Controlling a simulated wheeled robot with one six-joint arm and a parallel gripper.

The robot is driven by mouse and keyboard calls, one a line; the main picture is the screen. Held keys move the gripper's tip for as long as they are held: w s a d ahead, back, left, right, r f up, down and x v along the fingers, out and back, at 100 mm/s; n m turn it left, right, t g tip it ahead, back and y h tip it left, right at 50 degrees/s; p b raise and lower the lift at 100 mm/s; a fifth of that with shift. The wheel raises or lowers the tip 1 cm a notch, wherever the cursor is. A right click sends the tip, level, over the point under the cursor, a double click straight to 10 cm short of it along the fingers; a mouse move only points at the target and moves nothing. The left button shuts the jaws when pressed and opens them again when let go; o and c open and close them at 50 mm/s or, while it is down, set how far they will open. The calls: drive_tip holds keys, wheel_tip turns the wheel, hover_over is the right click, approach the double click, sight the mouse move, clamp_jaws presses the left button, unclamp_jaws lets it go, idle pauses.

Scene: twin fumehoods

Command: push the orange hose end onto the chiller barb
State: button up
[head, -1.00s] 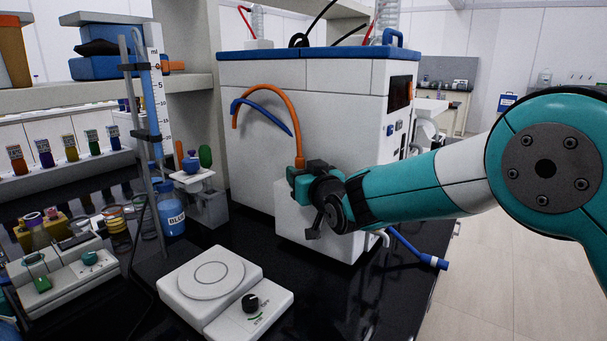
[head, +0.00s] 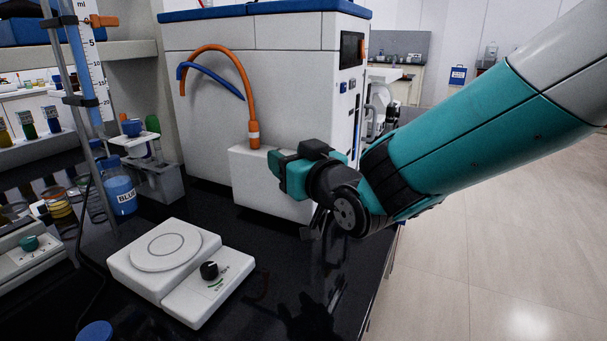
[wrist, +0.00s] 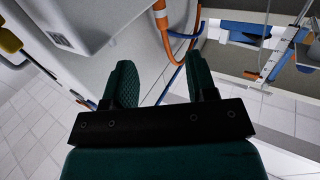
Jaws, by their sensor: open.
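The orange hose (head: 213,50) arches over the front of the white chiller (head: 300,75). Its thicker, white-banded hose end (head: 254,134) stands upright at the top of the chiller's low front box (head: 265,186). The barb itself is not visible; it is hidden at or under the hose end. In the wrist view the hose end (wrist: 162,22) shows at the top, beyond the fingertips. My gripper (head: 282,173) is beside the hose end, lower and to its right. In the wrist view my gripper (wrist: 160,75) is open, with nothing between its fingers.
A blue hose (head: 215,78) hangs behind the orange one. A white hotplate stirrer (head: 180,265) stands in front on the black bench (head: 290,265). A blue bottle (head: 120,190) and a clamp stand are at left. Open floor (head: 480,270) lies to the right.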

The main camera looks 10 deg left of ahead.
drive_tip(key=v, duration=0.3)
drive_tip(key=shift+s+d, duration=0.25)
drive_tip(key=shift+s, duration=0.05)
drive_tip(key=s+d+m+g+h+p, duration=0.1)
drive_tip(key=s+d+g+h+p, duration=0.5)
drive_tip(key=s+d+g, duration=0.7)
drive_tip(key=s+d+h, duration=0.1)
drive_tip(key=s+d, duration=0.7)
drive_tip(key=s, duration=0.3)
drive_tip(key=shift+s+r+g+h, duration=0.3)
drive_tip(key=shift+s+r, duration=0.05)
drive_tip(key=shift+r, duration=0.05)
